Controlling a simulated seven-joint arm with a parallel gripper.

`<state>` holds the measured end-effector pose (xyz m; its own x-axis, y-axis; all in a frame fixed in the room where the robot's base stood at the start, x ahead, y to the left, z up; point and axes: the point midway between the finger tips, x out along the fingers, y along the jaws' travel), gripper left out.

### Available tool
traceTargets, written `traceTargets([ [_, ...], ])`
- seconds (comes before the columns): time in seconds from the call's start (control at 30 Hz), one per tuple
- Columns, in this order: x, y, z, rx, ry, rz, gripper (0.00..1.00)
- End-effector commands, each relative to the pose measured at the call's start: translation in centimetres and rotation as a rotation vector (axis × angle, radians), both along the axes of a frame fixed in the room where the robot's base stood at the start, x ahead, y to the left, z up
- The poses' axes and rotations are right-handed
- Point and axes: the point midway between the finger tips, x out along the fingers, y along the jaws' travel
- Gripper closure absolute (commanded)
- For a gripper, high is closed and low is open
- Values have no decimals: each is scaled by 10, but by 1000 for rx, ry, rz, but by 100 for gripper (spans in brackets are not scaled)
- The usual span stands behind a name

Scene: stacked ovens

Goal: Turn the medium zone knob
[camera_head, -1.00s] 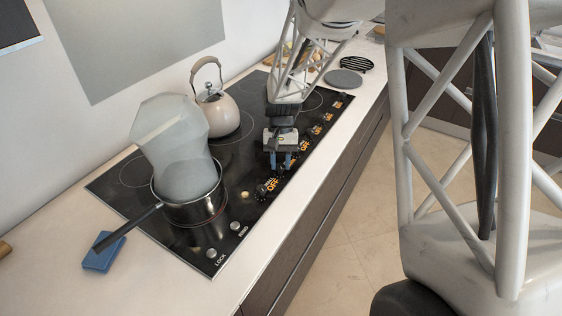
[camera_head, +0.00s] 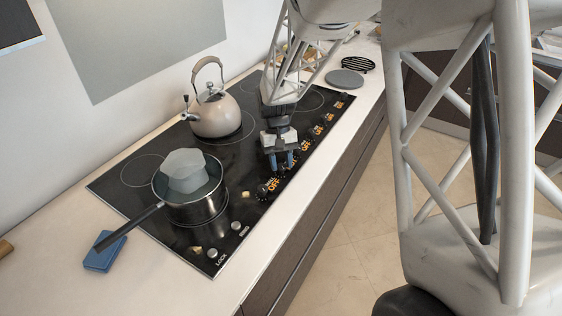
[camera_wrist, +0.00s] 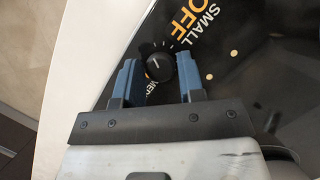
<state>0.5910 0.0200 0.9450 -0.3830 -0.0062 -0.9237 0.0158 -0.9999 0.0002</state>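My gripper (camera_head: 280,160) is over the control strip along the right edge of the black cooktop (camera_head: 150,225). In the wrist view, the two blue fingers of my gripper (camera_wrist: 158,75) are apart. A black round knob with a white pointer line (camera_wrist: 158,66) sits between their tips, with a gap on at least the left side. The printed words "SMALL OFF" (camera_wrist: 190,22) are farther up and right. In the head view, my gripper hides the knob under it.
A pot (camera_head: 195,212) with a pale faceted lump in it stands at the front left, its handle over a blue sponge (camera_head: 103,255). A kettle (camera_head: 215,113) stands behind. More knobs line the strip. The counter edge and floor lie to the right.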

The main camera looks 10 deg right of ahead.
Motion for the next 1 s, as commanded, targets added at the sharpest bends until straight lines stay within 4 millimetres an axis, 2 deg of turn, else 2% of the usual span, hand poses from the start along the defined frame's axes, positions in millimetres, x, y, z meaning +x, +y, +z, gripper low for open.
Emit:
traceTargets([
  [0.03, 0, 0, 0, 0, 0, 0, 56],
  [0.1, 0, 0, 0, 0, 0, 0, 45],
  [0.13, 0, 0, 0, 0, 0, 0, 44],
  [0.57, 3, 0, 6, 0, -2, -1, 44],
  [1.0, 22, 0, 52, 0, -2, -1, 44],
])
